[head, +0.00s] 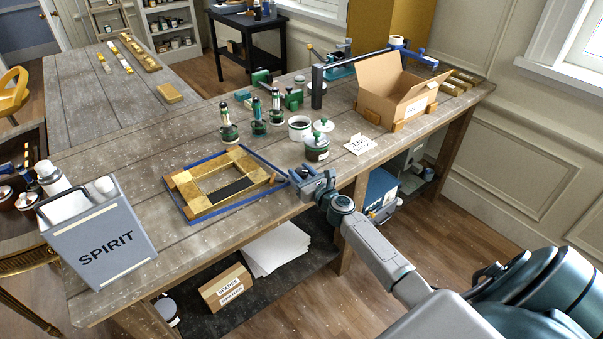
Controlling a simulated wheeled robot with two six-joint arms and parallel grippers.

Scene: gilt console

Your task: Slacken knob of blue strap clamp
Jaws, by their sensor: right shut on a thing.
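The blue strap clamp (240,204) runs around a rectangular gilt and wood frame (188,192) lying flat on the workbench. My right gripper (296,178) is at the strap's right-hand corner, low over the bench's front edge. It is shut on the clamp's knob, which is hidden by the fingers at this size. A small wooden piece (272,179) sticks up just left of the gripper, at the frame's right side. My left gripper is not in view.
A grey SPIRIT box (100,235) stands at the bench's near left. An open cardboard box (390,90) is farther right. The bench left of the frame is fairly clear.

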